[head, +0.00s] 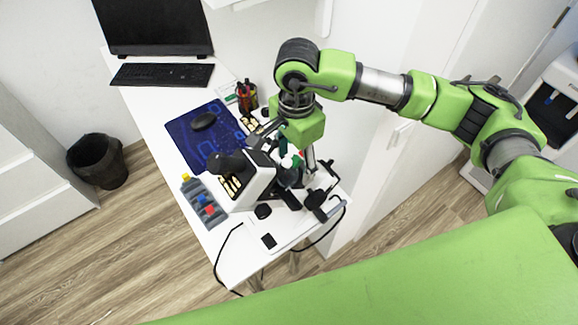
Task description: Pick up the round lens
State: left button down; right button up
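My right gripper (280,156) hangs over the white table, at the end of the green arm from the right. Its two fingers look spread apart, with no object clearly held between them. A small round black disc (263,211) lies on the table below and left of the gripper in the picture; it may be the round lens, but I cannot tell for sure. A white and black device (257,180) stands between the gripper and the disc. Clutter below the fingers is partly hidden. My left gripper is out of view.
A small black square (269,241) and cables lie near the front.

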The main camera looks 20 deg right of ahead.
jog(key=c, duration=0.9)
jog(key=o, duration=1)
jog(key=shift+r, duration=0.1)
